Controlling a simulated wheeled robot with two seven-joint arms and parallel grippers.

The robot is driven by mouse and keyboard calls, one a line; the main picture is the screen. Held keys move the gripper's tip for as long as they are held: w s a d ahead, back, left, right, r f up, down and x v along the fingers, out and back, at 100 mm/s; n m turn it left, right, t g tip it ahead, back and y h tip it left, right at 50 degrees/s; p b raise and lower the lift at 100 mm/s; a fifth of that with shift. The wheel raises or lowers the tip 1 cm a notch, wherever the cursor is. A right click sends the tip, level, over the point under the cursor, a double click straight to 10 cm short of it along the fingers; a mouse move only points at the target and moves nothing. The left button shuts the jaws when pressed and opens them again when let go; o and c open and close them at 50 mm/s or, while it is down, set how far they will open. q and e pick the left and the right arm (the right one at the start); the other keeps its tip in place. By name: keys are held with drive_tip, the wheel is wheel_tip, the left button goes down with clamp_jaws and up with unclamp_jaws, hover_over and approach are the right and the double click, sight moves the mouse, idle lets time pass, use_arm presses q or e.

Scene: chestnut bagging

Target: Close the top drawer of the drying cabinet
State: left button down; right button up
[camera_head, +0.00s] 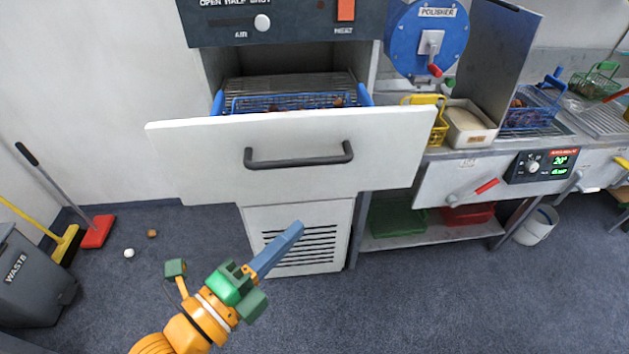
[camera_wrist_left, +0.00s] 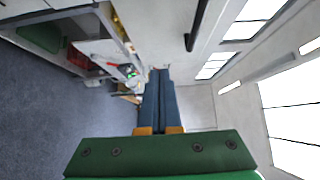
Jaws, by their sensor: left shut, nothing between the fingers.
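The white top drawer (camera_head: 215,150) of the drying cabinet (camera_head: 300,222) stands pulled out. Its dark bar handle (camera_head: 298,162) runs across the front. A blue-rimmed basket (camera_head: 285,103) with brown chestnuts shows behind the drawer front, mostly hidden. My left gripper (camera_head: 298,228) is below and in front of the drawer front, apart from the handle. Its blue fingers are together and empty, and they point up to the right. The left wrist view shows the closed fingers (camera_wrist_left: 160,75) and part of the dark handle (camera_wrist_left: 196,25) above them. My right gripper is not in view.
A control panel (camera_head: 285,20) is above the drawer. A blue polisher (camera_head: 427,35), a yellow basket (camera_head: 438,125) and a sink bench (camera_head: 450,185) stand to the right. Open floor (camera_head: 420,300) lies in front.

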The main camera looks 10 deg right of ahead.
use_arm(q)
drive_tip(key=w+d+f+b, duration=0.1)
drive_tip(key=w+d+b, duration=0.2)
drive_tip(key=b, duration=0.3)
drive_tip(key=p, duration=0.3)
approach(336, 171)
drive_tip(key=x, duration=0.5)
drive_tip(key=shift+d, duration=0.3)
drive_tip(key=shift+w+a, duration=0.1)
drive_tip(key=shift+w, duration=0.2)
